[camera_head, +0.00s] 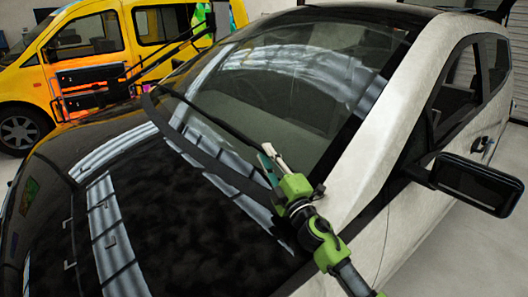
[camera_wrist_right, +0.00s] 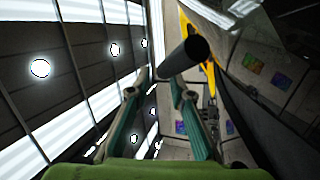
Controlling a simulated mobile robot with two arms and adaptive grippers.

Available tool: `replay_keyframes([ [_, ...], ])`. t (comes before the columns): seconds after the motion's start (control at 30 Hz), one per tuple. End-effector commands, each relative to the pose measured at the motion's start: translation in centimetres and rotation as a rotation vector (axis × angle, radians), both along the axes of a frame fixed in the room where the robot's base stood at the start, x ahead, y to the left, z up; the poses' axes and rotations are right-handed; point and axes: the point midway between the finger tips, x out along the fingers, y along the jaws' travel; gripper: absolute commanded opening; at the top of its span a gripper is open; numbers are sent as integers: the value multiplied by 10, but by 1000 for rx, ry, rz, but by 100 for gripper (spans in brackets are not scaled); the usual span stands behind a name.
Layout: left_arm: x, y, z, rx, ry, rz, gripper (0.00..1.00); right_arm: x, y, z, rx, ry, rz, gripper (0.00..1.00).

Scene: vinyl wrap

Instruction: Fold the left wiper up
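A thin black wiper (camera_head: 214,117) runs along the lower windshield (camera_head: 290,75) of the white and black car, sloping down to the right. My right gripper (camera_head: 267,155) is at its lower right end, by the windshield's lower right corner. In the right wrist view, a dark rod (camera_wrist_right: 187,58), which looks like the wiper, passes between the fingertips (camera_wrist_right: 160,77) and about fills the gap. The exact contact is hard to see. My left gripper is not in view.
The black hood (camera_head: 160,200) lies in front of the windshield. A side mirror (camera_head: 477,184) sticks out on the right. A yellow van (camera_head: 100,45) stands behind on the left, with dark bars (camera_head: 160,62) in front of it. Floor is clear at the lower right.

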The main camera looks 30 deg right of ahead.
Motion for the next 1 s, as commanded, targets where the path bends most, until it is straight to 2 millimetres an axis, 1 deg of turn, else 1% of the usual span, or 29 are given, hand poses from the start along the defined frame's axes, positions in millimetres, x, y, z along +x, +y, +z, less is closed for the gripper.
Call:
replay_keyframes([
  [0.03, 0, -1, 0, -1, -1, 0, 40, -9, 1, -3, 2, 0, 1, 18],
  [0.2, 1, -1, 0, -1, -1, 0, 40, -33, 4, -11, 2, -2, -1, 18],
  [0.33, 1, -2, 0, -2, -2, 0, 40, -44, 4, -14, 2, -2, -2, 18],
  [0.47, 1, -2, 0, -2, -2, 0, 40, -47, 5, -15, 0, -2, -1, 18],
  [0.9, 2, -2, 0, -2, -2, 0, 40, -46, 5, -15, 0, -1, -1, 18],
  [1.0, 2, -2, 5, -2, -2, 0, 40, -46, 5, -11, 0, -1, -1, 18],
])
